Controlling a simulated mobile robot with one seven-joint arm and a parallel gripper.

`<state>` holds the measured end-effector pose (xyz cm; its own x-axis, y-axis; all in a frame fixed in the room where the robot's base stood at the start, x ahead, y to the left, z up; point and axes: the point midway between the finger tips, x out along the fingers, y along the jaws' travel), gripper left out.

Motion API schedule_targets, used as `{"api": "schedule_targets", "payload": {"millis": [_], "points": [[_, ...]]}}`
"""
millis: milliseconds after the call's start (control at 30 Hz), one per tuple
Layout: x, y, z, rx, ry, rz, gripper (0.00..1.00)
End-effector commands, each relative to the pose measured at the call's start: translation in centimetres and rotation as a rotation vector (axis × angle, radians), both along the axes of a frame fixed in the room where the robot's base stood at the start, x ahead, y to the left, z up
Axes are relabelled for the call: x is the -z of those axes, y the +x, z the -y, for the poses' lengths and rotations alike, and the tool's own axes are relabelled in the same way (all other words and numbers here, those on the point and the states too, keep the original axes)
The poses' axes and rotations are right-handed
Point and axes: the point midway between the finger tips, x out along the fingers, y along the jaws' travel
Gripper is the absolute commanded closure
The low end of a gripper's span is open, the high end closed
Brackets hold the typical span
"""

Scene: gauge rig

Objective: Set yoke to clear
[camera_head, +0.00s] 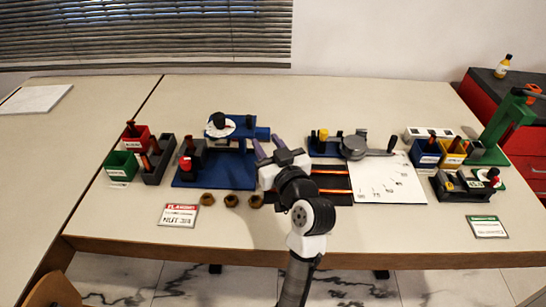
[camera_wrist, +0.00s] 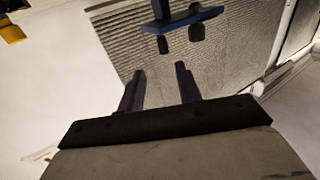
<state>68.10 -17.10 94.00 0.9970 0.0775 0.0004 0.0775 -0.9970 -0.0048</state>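I cannot tell for sure which part is the yoke, and no "clear" mark is readable. My gripper (camera_head: 268,145) is over the middle of the table, beside the right end of a blue stand (camera_head: 262,133). Its two dark fingers are apart with nothing between them, as the wrist view (camera_wrist: 160,82) also shows. The blue stand carries a white dial with a dark green knob (camera_head: 218,120) and a second dark knob (camera_head: 249,121). In the wrist view a blue part (camera_wrist: 178,20) with two dark pieces appears beyond the fingertips. My arm hides part of the table centre.
A blue base (camera_head: 215,181) with a red-topped post stands left of my gripper. Red, green and grey bins are further left. A grey round fixture with a handle (camera_head: 356,147) and a white board (camera_head: 395,185) lie right. Several brown nuts (camera_head: 231,201) lie in front.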

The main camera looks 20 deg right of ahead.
Motion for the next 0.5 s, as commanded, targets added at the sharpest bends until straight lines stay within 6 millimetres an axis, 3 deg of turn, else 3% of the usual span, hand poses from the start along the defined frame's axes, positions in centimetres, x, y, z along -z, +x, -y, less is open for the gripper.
{"api": "schedule_targets", "payload": {"millis": [200,500], "points": [[0.1,-2.5,0.3,0.001,0.001,0.0,0.66],[0.0,-2.9,0.2,-0.001,0.001,-0.001,0.66]]}}
